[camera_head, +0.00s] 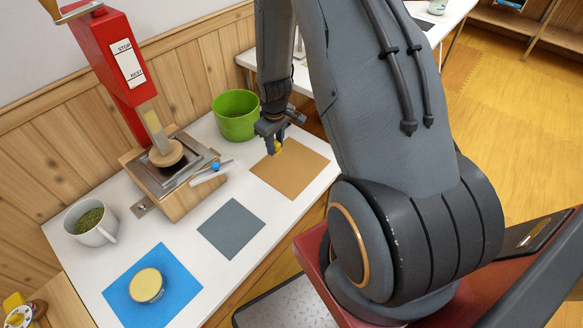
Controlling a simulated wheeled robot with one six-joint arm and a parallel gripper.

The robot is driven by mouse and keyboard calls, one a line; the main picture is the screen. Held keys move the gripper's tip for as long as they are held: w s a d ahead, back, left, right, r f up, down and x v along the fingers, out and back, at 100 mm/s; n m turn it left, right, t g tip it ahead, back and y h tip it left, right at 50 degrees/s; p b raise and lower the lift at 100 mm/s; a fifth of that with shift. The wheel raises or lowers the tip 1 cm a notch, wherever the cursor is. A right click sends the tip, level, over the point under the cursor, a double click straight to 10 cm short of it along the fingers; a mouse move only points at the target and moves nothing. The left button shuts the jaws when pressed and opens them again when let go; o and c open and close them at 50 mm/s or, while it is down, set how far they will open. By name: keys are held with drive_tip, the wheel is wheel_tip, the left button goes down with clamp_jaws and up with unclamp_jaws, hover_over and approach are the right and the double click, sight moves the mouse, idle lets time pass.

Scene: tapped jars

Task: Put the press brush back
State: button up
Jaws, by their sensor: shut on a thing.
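My gripper (276,136) points down over the tan mat (296,171) and is shut on a small yellow thing (274,148). Only a little of this thing shows, and I cannot tell whether it is the press brush. The red press (118,62) stands at the left, with a round wooden presser (166,154) under its column and a wooden base (178,203). A pale bar with a blue knob (214,167) is at the right side of the press base.
A green bucket (236,116) stands behind the tan mat. A white mug of green stuff (90,222) is at the left. A yellow-topped jar (147,285) stands on the blue mat (178,300). The grey mat (231,228) is bare.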

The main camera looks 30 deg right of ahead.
drive_tip(key=s+d+r+g, duration=0.3)
drive_tip(key=s+d+r, duration=0.1)
drive_tip(key=s, duration=0.1)
drive_tip(key=shift+w+a+f+p, duration=0.1)
drive_tip(key=shift+f+p, duration=0.2)
drive_tip(key=shift+f, duration=1.2)
drive_tip(key=shift+w+d+f+p, duration=0.1)
drive_tip(key=shift+f+p, duration=0.15)
drive_tip(key=shift+f, duration=1.3)
drive_tip(key=shift+w+a+f+p, duration=0.1)
drive_tip(key=shift+f+p, duration=0.2)
drive_tip(key=shift+f, duration=1.2)
drive_tip(key=o, duration=1)
drive_tip(key=shift+f, duration=0.1)
drive_tip(key=shift+c, duration=0.2)
